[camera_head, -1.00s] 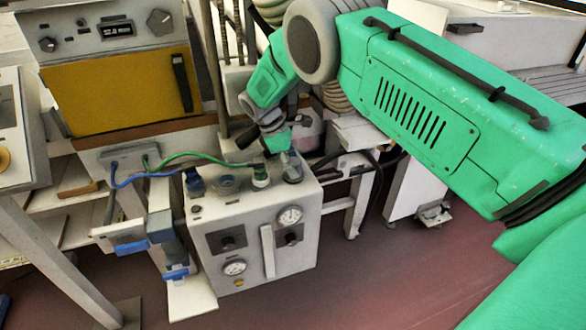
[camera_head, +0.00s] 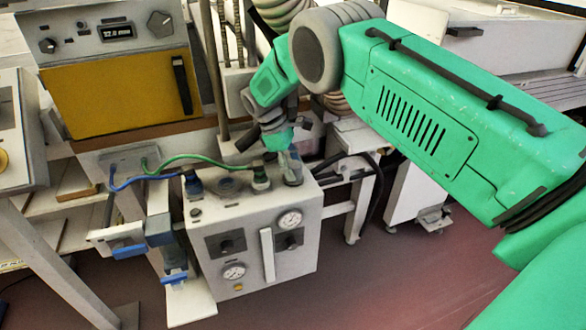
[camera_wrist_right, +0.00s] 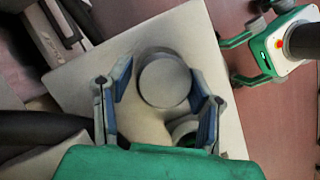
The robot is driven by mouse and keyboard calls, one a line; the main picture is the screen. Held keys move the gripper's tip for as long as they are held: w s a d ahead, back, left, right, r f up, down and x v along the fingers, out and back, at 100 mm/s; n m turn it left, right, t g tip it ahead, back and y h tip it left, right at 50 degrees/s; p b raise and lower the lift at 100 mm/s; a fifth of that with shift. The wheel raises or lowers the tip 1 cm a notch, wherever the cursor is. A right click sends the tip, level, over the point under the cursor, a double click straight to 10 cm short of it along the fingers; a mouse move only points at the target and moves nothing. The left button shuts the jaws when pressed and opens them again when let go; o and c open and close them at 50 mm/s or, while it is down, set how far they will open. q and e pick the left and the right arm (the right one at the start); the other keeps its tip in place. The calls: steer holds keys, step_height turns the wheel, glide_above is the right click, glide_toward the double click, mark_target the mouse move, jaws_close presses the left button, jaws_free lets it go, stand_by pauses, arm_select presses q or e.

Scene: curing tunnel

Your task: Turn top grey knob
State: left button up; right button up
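A round grey knob (camera_wrist_right: 165,80) stands on the light panel in the right wrist view. My right gripper (camera_wrist_right: 158,108) is open, with one blue-padded finger on each side of the knob's near part and visible gaps to it. In the head view, my right gripper (camera_head: 290,166) points down at the right end of the grey box's top (camera_head: 240,208). There its fingers largely hide the knob. In the right wrist view, a green-and-white gripper with spread fingers, apparently my left gripper (camera_wrist_right: 238,60), is over the floor, apart from the box.
Gauges (camera_head: 290,220) are on the box front. Floor in front is clear.

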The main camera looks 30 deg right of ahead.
mark_target(293, 163)
steer(key=shift+o, duration=0.4)
steer(key=shift+r, duration=0.25)
step_height(293, 163, up, 9)
steer(key=shift+w+r, duration=0.1)
steer(key=shift+r, duration=0.05)
